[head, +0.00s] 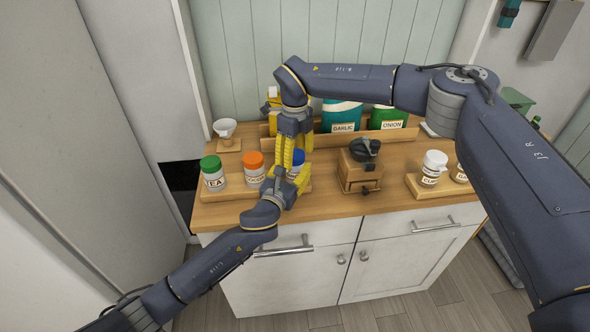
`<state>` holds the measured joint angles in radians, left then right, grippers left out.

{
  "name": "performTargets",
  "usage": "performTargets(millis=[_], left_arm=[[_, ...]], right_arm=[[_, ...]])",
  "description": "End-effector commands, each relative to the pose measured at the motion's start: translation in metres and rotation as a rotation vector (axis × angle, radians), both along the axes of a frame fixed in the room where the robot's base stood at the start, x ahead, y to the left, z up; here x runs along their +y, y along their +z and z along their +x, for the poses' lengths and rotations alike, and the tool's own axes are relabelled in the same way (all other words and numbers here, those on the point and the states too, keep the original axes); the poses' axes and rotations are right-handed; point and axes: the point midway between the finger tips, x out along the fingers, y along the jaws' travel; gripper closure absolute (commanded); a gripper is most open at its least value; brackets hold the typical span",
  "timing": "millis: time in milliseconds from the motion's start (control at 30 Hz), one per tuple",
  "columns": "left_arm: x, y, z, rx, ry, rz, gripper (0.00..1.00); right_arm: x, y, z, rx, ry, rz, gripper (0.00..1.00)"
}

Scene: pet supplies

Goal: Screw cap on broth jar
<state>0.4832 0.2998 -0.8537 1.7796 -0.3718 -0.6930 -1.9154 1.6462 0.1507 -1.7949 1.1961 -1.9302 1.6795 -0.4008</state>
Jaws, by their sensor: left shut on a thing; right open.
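A jar with a blue cap (297,156) stands at the right end of the front left wooden tray, mostly hidden behind my grippers. Its label is covered, so I cannot read whether it is the broth jar. My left gripper (297,179) reaches in from the front and is shut at this jar's body; the contact is partly hidden. My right gripper (289,162) points down from above, open, with its yellow fingers at the blue cap. I cannot tell whether they touch the cap or how well it is seated.
A green-capped jar (213,174) marked TEA and an orange-capped jar (254,170) stand left on the tray (228,194). A grinder (358,172) is to the right, then a white-topped jar (432,171). Garlic (341,115) and onion (386,117) containers stand behind. Bare counter (330,205) lies in front.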

Motion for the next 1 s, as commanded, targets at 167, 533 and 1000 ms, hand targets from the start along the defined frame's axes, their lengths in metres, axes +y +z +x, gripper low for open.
performTargets(millis=[167,533,1000], left_arm=[[0.0016,0.0012,0.0014,-0.003,0.004,0.001,1.0],[0.0016,0.0011,0.0014,-0.003,0.004,0.001,1.0],[0.0015,0.0011,0.0013,-0.002,0.003,0.001,1.0]], right_arm=[[0.0001,-0.0002,0.0001,0.0,0.0,0.0,0.31],[0.0001,0.0,0.0001,0.0,0.0,0.0,0.63],[0.0001,0.0,0.0,0.0,-0.008,0.0,0.93]])
